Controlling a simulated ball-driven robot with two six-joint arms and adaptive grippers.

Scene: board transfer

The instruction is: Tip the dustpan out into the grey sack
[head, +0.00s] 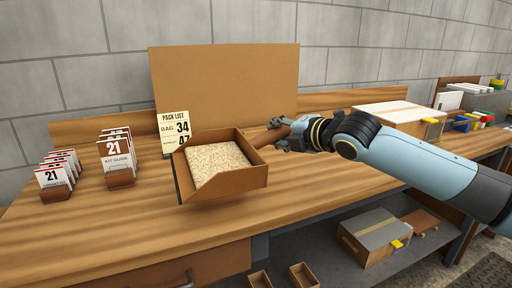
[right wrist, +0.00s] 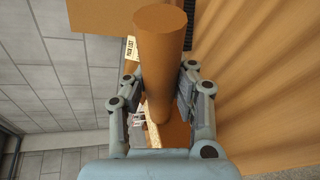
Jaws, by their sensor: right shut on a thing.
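The dustpan (head: 240,188) is a brown, open, shallow pan filled with pale granular material (head: 218,162). It is roughly level over the middle of the wooden bench; I cannot tell whether it touches the bench top. My right gripper (head: 284,134) comes from the right and is shut on the dustpan's brown round handle. In the right wrist view the handle (right wrist: 160,50) runs between the two fingers of the gripper (right wrist: 158,86). I see no grey sack in either view. My left gripper is not in view.
A brown upright panel (head: 225,85) and a pack list card (head: 177,128) stand behind the dustpan. Numbered cards in holders (head: 117,158) stand at left. A white-topped box (head: 395,108) sits at back right. The bench top (head: 120,225) is clear at the front.

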